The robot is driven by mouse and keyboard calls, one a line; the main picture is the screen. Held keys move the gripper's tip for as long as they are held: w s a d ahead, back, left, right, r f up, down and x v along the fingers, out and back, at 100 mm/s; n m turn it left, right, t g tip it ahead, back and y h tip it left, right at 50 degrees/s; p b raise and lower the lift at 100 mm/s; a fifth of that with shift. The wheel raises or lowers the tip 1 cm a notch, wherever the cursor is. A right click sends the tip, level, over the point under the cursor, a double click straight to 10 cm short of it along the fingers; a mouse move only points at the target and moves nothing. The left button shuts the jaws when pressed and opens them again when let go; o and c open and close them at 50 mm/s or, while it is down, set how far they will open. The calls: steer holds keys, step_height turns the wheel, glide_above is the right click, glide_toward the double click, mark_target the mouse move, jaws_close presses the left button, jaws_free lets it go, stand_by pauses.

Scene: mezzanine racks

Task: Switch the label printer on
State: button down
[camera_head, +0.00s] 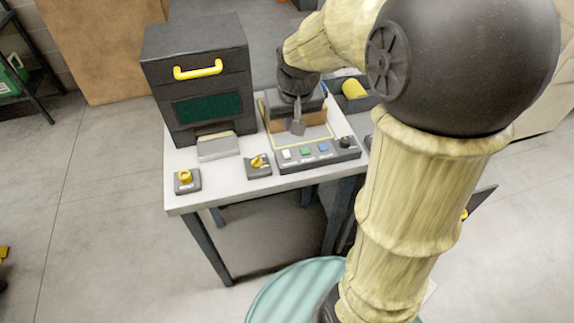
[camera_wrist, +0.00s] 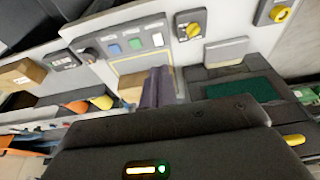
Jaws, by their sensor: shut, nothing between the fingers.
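A dark box-shaped machine (camera_head: 197,75) with a yellow handle (camera_head: 198,70) and a green screen (camera_head: 208,107) stands at the back left of the table; it looks like the label printer. A pale tray (camera_head: 215,147) sticks out at its front. Two yellow knobs on small dark bases stand in front: a left one (camera_head: 185,177) and a turn-type one (camera_head: 258,163). A panel (camera_head: 317,155) holds white, green and blue buttons (camera_wrist: 135,43) and a black knob. The labels are too small to read. My gripper (camera_head: 298,128) is shut and empty, behind the panel.
The white table (camera_head: 222,183) has bare room around the two knobs. A brown box (camera_wrist: 132,93) sits beside my fingers within a yellow outline. A dark bin with a yellow roll (camera_head: 354,89) stands at the right. My arm hides the table's right side.

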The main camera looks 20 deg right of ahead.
mark_target(286, 157)
steer(key=shift+w+d+f, duration=0.1)
steer(key=shift+w, duration=0.15)
steer(key=x, duration=1.3)
steer(key=shift+s+f, duration=0.1)
steer(key=shift+s, duration=0.3)
steer(key=shift+f, duration=0.5)
steer(key=shift+f, duration=0.1)
steer(key=shift+s+f+b, duration=0.1)
steer(key=shift+f+b, duration=0.25)
steer(key=shift+b, duration=0.15)
steer(key=shift+r, duration=0.15)
steer(key=shift+w+r+p, duration=0.35)
steer(key=shift+w+p, duration=0.3)
steer(key=shift+w, duration=0.1)
